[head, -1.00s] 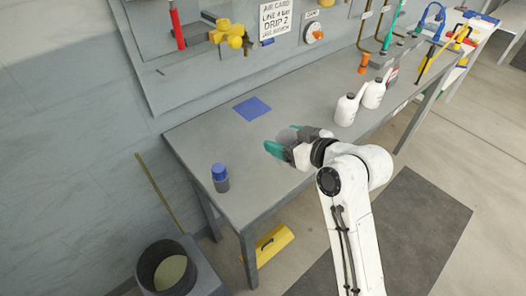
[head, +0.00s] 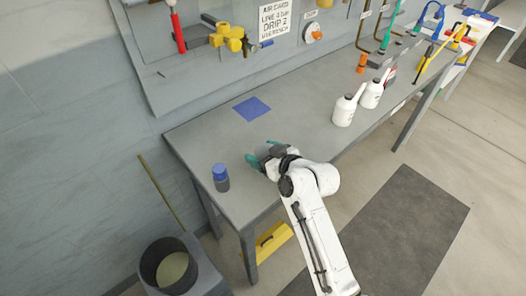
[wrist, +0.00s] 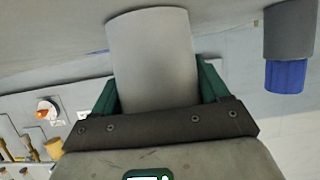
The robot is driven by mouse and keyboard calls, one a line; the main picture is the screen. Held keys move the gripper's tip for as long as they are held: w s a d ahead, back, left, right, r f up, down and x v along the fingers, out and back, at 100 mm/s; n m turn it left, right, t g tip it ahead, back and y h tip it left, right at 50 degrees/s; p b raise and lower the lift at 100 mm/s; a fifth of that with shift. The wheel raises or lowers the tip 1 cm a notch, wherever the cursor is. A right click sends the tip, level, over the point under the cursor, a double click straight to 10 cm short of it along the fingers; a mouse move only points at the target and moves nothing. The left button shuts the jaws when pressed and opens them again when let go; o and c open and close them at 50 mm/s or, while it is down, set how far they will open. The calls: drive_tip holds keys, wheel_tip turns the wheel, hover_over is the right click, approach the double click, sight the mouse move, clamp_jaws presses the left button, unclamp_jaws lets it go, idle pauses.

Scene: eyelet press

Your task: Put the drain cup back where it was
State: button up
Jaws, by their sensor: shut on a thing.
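My gripper (head: 262,153) is over the left part of the grey workbench (head: 300,115), its teal fingers pointing left. In the wrist view my gripper (wrist: 153,75) is shut on a plain grey cylinder, the drain cup (wrist: 152,45), with one green finger on each side. The cup is hard to make out in the head view, against the grey bench. I cannot tell whether its base touches the bench top. A blue square mat (head: 252,109) lies bare on the bench, behind my gripper.
A grey bottle with a blue cap (head: 220,177) stands near the bench's left end; it also shows in the wrist view (wrist: 288,45). Two white spouted bottles (head: 345,108) stand to the right. The bench around the mat is clear.

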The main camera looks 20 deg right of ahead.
drive_tip(key=o, duration=0.5)
drive_tip(key=shift+f, duration=0.2)
drive_tip(key=o, duration=0.5)
drive_tip(key=shift+c, duration=0.2)
drive_tip(key=shift+r, duration=0.15)
drive_tip(key=shift+r, duration=0.2)
drive_tip(key=b+v, duration=0.1)
drive_tip(key=v, duration=1.1)
drive_tip(key=shift+f, duration=0.15)
